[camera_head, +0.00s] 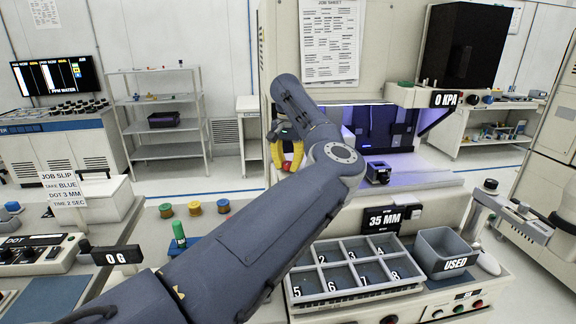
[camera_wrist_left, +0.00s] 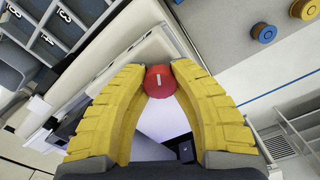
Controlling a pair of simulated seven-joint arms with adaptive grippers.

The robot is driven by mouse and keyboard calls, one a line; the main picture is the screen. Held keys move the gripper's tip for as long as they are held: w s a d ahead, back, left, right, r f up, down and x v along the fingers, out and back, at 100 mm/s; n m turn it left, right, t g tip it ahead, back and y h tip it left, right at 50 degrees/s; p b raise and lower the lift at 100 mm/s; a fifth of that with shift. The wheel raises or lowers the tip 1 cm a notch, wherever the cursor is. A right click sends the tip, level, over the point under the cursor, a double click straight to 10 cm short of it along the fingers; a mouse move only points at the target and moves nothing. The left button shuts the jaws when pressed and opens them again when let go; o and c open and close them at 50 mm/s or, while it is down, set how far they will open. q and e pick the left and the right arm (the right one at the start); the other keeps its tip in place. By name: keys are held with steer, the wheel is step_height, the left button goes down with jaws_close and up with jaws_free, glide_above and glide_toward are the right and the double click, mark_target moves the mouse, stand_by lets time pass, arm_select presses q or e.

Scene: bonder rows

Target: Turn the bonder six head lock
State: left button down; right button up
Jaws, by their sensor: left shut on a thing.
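A round red knob (camera_wrist_left: 160,82) with a short white mark on its face shows in the left wrist view. It looks like the head lock; no label on it is readable. My left gripper (camera_wrist_left: 161,72) is shut on it, with a yellow finger on each side. My right gripper is not in view.
A divided grey tray (camera_head: 343,297) with numbered compartments and a grey bin (camera_head: 443,249) marked USED stand at the front right. Several coloured spools (camera_head: 194,208) and a green-handled tool (camera_head: 179,233) are left of my arm. A shelf rack (camera_head: 160,99) stands behind.

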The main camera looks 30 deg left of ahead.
arm_select(q)
steer(key=shift+m, duration=0.4)
steer(key=m, duration=0.6)
steer(key=shift+m, duration=0.3)
steer(key=m, duration=0.3)
steer(key=shift+m, duration=0.3)
steer(key=m, duration=0.3)
steer(key=shift+m, duration=0.4)
steer(key=m, duration=1)
steer(key=shift+m, duration=2.2)
